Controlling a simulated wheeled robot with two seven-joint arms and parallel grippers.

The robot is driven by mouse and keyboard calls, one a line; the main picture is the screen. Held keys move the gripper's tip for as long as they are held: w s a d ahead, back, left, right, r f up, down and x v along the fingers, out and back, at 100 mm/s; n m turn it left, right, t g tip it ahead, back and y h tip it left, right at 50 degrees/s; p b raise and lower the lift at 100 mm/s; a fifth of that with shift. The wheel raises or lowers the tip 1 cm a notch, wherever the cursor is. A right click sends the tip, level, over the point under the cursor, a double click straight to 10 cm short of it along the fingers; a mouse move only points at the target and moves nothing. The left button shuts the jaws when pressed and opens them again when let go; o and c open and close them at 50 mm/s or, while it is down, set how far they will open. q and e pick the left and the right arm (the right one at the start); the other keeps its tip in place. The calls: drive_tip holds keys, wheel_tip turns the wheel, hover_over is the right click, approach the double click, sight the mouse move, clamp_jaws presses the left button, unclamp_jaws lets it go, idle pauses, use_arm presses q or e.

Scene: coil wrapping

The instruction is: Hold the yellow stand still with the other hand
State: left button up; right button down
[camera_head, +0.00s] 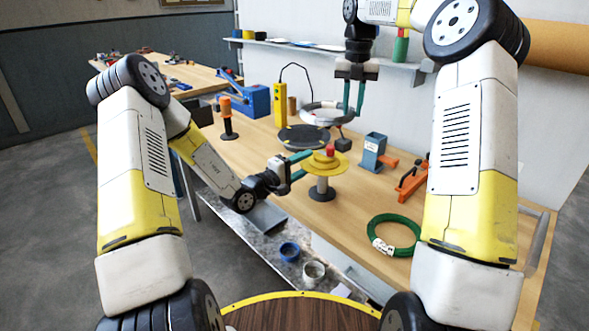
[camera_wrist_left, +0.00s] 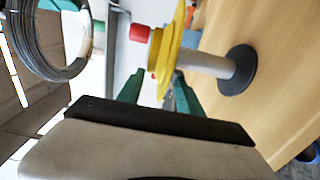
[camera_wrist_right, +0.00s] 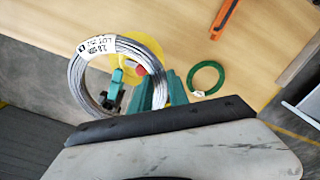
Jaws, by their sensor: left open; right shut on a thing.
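The yellow stand (camera_head: 318,165) has a yellow disc with a red knob on top, a grey post and a dark round base on the wooden table. It also shows sideways in the left wrist view (camera_wrist_left: 163,60). My left gripper (camera_head: 297,165) is open at the left side of the disc. In the left wrist view, the disc's near edge appears between its green fingertips (camera_wrist_left: 158,90); I cannot tell whether they touch it. My right gripper (camera_head: 354,98) is shut on a grey wire coil (camera_head: 318,112), held above the table behind the stand. The coil's white label shows in the right wrist view (camera_wrist_right: 97,46).
A green coil (camera_head: 394,220) lies to the right of the stand. A dark round plate (camera_head: 304,136) lies behind it. A blue holder (camera_head: 373,150) and an orange tool (camera_head: 411,180) stand at the right, an orange-handled tool (camera_head: 227,118) at the left.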

use_arm(q)
drive_tip(key=shift+w+d, duration=0.4)
drive_tip(key=shift+d, duration=0.05)
drive_tip(key=shift+s+f, duration=0.1)
clamp_jaws()
unclamp_jaws()
drive_tip(key=shift+f, duration=0.1)
drive_tip(key=shift+o, duration=1.2)
